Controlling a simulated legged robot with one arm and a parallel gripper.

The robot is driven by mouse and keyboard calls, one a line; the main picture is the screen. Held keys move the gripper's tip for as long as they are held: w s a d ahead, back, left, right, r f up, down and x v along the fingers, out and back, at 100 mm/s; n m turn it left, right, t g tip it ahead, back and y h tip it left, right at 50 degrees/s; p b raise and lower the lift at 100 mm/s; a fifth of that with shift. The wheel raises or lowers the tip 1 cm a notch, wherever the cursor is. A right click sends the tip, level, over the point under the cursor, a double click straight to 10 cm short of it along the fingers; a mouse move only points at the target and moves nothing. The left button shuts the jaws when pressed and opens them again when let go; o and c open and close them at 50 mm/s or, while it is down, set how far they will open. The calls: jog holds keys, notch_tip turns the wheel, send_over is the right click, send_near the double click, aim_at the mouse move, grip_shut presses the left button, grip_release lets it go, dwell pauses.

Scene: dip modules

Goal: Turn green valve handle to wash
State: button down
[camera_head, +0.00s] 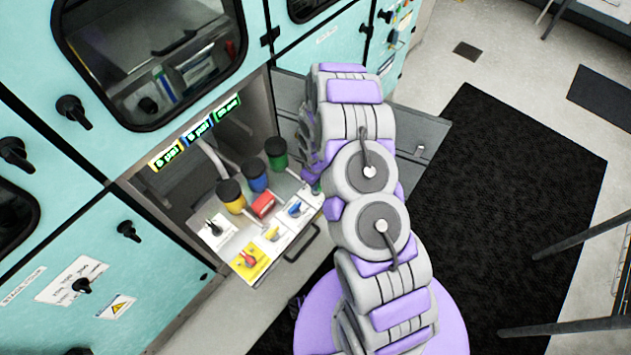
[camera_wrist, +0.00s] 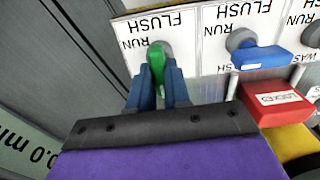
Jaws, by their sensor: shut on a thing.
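The green valve handle (camera_wrist: 157,60) is in the wrist view, on a white label plate (camera_wrist: 140,25) with upside-down FLUSH and RUN print. The handle extends from its round pivot down toward my gripper. My gripper (camera_wrist: 158,88) is shut on it, one blue finger on each side. The lower part of the plate is covered by the fingers, and no WASH print shows on it. In the head view my arm hides most of the gripper and handle at the right end of the valve panel (camera_head: 273,262).
Green (camera_head: 276,152), blue (camera_head: 255,175) and yellow (camera_head: 232,196) black-topped containers stand behind. Teal cabinet walls (camera_head: 130,170) surround the bay.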

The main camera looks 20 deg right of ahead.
jog(key=c, duration=1.1)
grip_release()
notch_tip(320, 180, up, 17)
jog(key=shift+w+r+p, duration=0.1)
jog(key=shift+p, duration=0.75)
jog(key=s+r+m+b, duration=0.2)
jog(key=s+r+m, duration=0.1)
jog(key=s+r, duration=1.3)
jog(key=s+r+m, duration=0.1)
jog(key=s+r, duration=0.1)
jog(key=s, duration=0.4)
jog(key=s+r+m+g, duration=0.1)
jog(key=s+r+m, duration=0.1)
jog(key=s, duration=0.4)
jog(key=s+r+m+b, duration=0.1)
jog(key=s+r, duration=0.3)
jog(key=s, duration=0.2)
jog(key=shift+s+a+r+g, duration=0.1)
jog(key=shift+s+g, duration=0.05)
jog(key=shift+g, duration=0.25)
